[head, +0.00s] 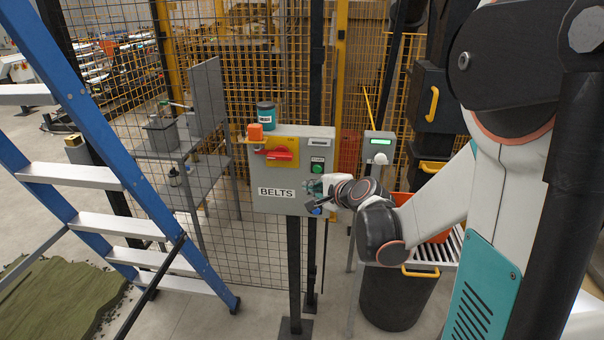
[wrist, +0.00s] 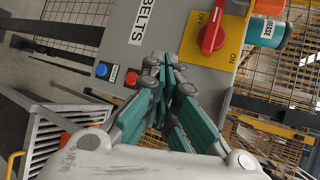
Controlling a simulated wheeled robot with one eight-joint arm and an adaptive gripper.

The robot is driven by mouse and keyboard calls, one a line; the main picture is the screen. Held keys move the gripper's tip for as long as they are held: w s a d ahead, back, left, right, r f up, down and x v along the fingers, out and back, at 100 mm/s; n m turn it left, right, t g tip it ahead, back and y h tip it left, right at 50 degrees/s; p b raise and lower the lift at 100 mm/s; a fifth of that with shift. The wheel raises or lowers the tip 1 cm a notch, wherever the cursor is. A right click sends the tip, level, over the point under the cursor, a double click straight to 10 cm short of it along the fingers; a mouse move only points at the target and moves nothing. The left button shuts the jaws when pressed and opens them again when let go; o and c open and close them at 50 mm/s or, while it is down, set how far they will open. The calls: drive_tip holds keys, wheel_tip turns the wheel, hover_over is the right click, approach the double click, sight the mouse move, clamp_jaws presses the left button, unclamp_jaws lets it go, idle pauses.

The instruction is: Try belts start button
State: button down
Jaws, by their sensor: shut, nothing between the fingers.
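The grey BELTS control box (head: 264,206) stands on a dark post; its face fills the top of the wrist view (wrist: 168,27). The green button (head: 317,168), under a small label, sits at its upper right in the head view. My gripper (head: 312,188) is shut and empty, its fingertips close to the box face just below the green button. In the wrist view my gripper (wrist: 166,66) covers the green button. A red button (wrist: 131,79) and a blue button (wrist: 101,70) show beside the fingers. I cannot tell whether the fingertips touch the box.
A red rotary switch (head: 281,154) on a yellow plate is on the box's left half. Mesh fencing stands behind, a blue stepladder (head: 128,150) left, a black bin (head: 398,297) below right.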

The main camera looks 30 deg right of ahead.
sight(315, 173)
drive_tip(key=shift+w+a+f+m+y, duration=0.15)
drive_tip(key=shift+f+m+y, duration=0.1)
drive_tip(key=shift+f, duration=0.25)
drive_tip(key=shift+w+a+f+m+y, duration=0.1)
drive_tip(key=shift+f+m+y, duration=0.15)
drive_tip(key=shift+f, duration=0.2)
drive_tip(key=shift+d, duration=0.1)
drive_tip(key=shift+w+d+b, duration=0.1)
drive_tip(key=shift+w+d, duration=0.7)
drive_tip(key=shift+w, duration=0.4)
drive_tip(key=shift+w+d+b, duration=0.1)
drive_tip(key=shift+w+d, duration=0.75)
drive_tip(key=shift+w, duration=0.35)
drive_tip(key=shift+w+d+b, duration=0.1)
drive_tip(key=shift+w+d, duration=0.7)
drive_tip(key=shift+w, duration=0.4)
drive_tip(key=shift+w, duration=0.15)
drive_tip(key=shift+w+d, duration=0.2)
drive_tip(key=shift+w, duration=0.05)
drive_tip(key=shift+w+d, duration=0.25)
drive_tip(key=shift+w, duration=0.1)
drive_tip(key=shift+s, duration=0.15)
drive_tip(key=shift+s+a, duration=0.45)
drive_tip(key=shift+s, duration=0.15)
